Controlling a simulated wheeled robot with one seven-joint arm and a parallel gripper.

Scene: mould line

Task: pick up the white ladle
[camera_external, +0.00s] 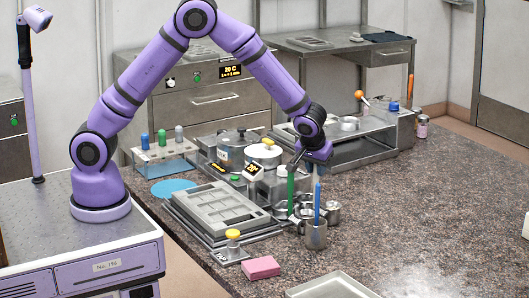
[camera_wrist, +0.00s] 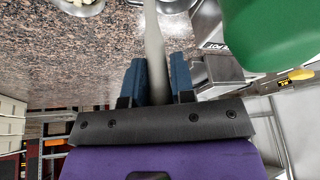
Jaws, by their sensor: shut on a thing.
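My gripper (camera_wrist: 157,80) has its two blue fingers shut on a long, narrow, whitish handle (camera_wrist: 153,42), which I take to be the white ladle's. The handle runs up out of the top of the wrist view, so its far end is out of sight. In the external view, my gripper (camera_external: 299,163) is above the cluster of metal containers near the table's middle. The ladle cannot be made out clearly there.
A metal mug (camera_external: 314,236) with an upright blue handle (camera_external: 317,199) stands below my gripper, with a green handle (camera_external: 291,194) close beside it. A grey mould tray (camera_external: 222,207) and pink block (camera_external: 261,267) lie nearby.

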